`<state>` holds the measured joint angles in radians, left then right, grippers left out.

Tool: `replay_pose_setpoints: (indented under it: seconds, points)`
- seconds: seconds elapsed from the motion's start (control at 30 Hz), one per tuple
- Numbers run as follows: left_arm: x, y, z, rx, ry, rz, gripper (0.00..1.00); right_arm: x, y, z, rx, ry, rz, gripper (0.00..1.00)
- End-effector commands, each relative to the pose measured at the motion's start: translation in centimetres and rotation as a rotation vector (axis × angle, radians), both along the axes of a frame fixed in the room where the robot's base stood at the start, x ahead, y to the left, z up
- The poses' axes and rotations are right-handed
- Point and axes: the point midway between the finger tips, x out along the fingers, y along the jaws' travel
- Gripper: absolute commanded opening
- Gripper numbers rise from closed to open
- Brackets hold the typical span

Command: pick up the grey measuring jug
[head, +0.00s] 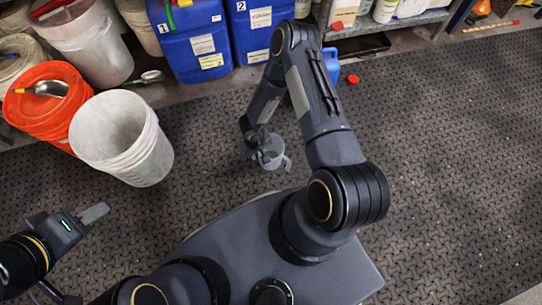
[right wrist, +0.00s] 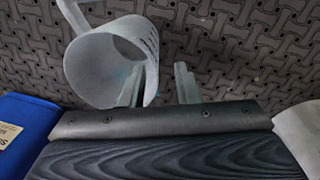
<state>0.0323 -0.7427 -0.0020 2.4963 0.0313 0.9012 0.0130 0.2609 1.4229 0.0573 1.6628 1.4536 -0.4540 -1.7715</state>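The grey measuring jug (head: 271,158) is on the dark floor mat, beneath my right arm in the head view. In the right wrist view the jug (right wrist: 90,72) has its mouth partly towards the camera and its handle at upper left. My right gripper (right wrist: 159,86) is open at the jug's rim. Its left finger overlaps the jug near the wall, and its right finger is outside, with a gap to the wall. In the head view the right gripper (head: 262,146) is partly hidden by its arm. My left gripper (head: 95,213) is at lower left, away from the jug, with only one finger clear.
A white bucket (head: 150,160) stands left of the jug, beside an orange bucket (head: 37,112) with a scoop on it. Blue canisters (head: 188,45) and other containers line the back. The mat's right side is clear.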

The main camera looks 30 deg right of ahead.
Motion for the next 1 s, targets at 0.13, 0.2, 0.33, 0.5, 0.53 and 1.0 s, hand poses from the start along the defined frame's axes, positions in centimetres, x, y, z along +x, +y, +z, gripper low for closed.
replay_pose_setpoints:
  seconds: [0.13,0.2,0.33,0.5,0.53,1.0]
  points:
    - [0.0,0.0,-2.0,0.0,0.0,0.0,0.36,0.1,-0.7,-2.8,0.0,0.001,-0.003,0.29]
    - [0.0,0.0,-2.5,0.0,0.0,0.0,0.36,0.1,-0.7,-3.8,0.001,0.001,-0.001,0.29]
    - [0.0,0.0,-2.7,0.0,0.0,0.0,0.36,0.1,-0.8,-4.4,0.0,0.0,-0.001,0.29]
    - [0.0,0.0,-2.6,0.0,0.0,0.0,0.36,0.2,-0.8,-4.3,0.0,-0.001,0.0,0.29]
    - [0.0,0.0,-2.6,0.0,0.0,0.0,0.36,0.2,-0.8,-4.3,0.0,-0.001,0.0,0.26]
    - [0.0,0.0,-2.6,0.0,0.0,0.0,0.36,0.2,-0.8,-4.3,0.0,-0.001,0.0,0.0]
